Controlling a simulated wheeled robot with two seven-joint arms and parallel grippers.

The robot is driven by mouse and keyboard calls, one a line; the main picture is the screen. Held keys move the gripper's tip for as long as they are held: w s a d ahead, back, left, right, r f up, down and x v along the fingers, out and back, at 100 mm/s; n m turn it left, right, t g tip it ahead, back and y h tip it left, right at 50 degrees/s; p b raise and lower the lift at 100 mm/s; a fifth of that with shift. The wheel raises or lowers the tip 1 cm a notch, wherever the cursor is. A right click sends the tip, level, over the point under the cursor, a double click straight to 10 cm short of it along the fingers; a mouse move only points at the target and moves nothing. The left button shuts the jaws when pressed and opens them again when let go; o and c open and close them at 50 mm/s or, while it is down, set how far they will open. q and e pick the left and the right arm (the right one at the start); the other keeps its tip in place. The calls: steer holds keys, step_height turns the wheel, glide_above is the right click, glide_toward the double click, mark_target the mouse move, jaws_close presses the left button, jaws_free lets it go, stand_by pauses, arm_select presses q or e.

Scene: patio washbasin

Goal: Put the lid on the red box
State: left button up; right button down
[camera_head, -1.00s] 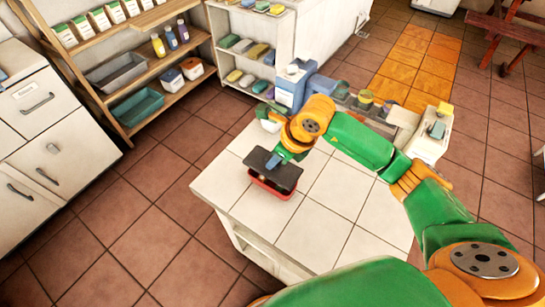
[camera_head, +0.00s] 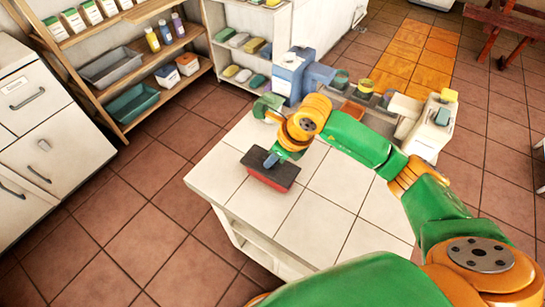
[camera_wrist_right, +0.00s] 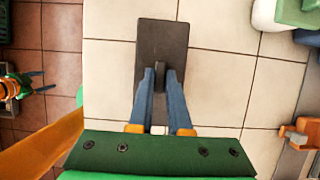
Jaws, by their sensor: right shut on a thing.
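The red box (camera_head: 268,182) stands on the white tiled counter near its left side. The dark grey lid (camera_head: 281,174) lies over the top of the box, and only the red side wall shows below it. I cannot tell whether the lid is fully seated. My right gripper (camera_head: 271,160) is above the lid and shut on its handle. In the right wrist view the lid (camera_wrist_right: 161,38) is a dark rectangle, and its upright handle (camera_wrist_right: 160,75) is between the blue fingers of the right gripper (camera_wrist_right: 160,76). The box is hidden under the lid there.
The tiled counter (camera_head: 315,215) is clear in front of and right of the box. A blue-grey dispenser-like object (camera_head: 290,78) and several small containers stand at the counter's back. Shelves (camera_head: 165,75) stand at the back left.

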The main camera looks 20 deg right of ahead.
steer(key=shift+f+b, duration=0.25)
steer(key=shift+b, duration=0.4)
stand_by(1.4)
steer(key=c, duration=0.8)
jaws_free()
steer(key=shift+o, duration=0.3)
steer(key=o, duration=0.4)
steer(key=shift+o, duration=0.2)
steer(key=shift+r, duration=0.1)
steer(key=shift+r+p, duration=2.55)
steer(key=shift+r, duration=0.95)
